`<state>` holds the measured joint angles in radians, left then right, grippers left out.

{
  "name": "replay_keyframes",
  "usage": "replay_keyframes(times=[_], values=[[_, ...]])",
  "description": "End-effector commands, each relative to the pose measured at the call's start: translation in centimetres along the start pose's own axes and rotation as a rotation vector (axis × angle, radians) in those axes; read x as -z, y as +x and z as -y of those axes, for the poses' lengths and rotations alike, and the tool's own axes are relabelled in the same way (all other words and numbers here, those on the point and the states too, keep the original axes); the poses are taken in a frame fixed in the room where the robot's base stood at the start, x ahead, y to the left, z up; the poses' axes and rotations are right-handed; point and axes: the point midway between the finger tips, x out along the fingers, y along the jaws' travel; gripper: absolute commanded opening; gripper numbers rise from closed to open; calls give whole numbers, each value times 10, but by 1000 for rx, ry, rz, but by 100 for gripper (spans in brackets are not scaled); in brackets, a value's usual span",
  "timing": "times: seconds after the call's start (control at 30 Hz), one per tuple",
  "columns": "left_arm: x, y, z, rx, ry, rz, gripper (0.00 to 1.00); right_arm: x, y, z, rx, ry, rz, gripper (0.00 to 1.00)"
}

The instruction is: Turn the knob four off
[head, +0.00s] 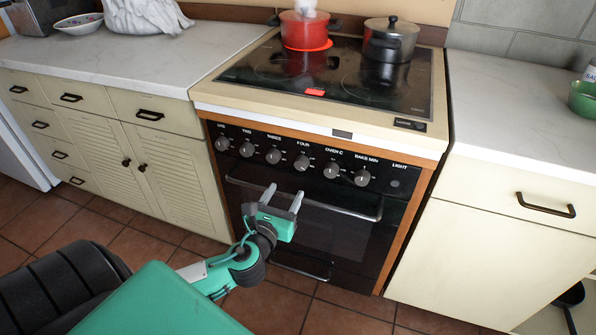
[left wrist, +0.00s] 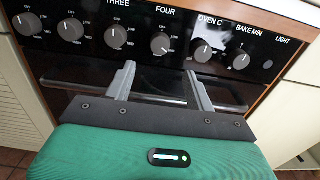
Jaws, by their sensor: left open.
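Knob four (head: 302,162) is a grey round knob under the label FOUR on the black oven panel. In the left wrist view knob four (left wrist: 160,43) shows just beyond the fingertips, near the middle between them. Its mark seems to point to the lower right, unlike the neighbouring knobs. My left gripper (head: 284,193) is open and empty, below the knob row in front of the oven door. Its two grey fingers (left wrist: 160,70) point toward the panel, apart from the knob. My right gripper is not in view.
Knob three (head: 273,155) and the oven knob (head: 331,170) flank knob four. The oven door handle (head: 340,212) crosses behind my fingers. A red pot (head: 304,30) stands over a glowing red burner, and a steel pot (head: 390,42) stands at the back right.

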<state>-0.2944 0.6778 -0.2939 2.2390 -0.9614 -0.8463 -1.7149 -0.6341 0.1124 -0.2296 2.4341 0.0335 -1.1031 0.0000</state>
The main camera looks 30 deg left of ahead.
Motion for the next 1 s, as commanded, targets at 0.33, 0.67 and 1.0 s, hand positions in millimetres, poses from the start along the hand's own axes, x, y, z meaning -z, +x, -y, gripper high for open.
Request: replay_keyframes(times=[0.33,0.67,1.0], values=[[0,59,0,-1,-2,2,55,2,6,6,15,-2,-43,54],[1,95,0,-1,-2,-2,55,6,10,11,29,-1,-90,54],[1,100,0,0,-2,-1,55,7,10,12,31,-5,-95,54]])
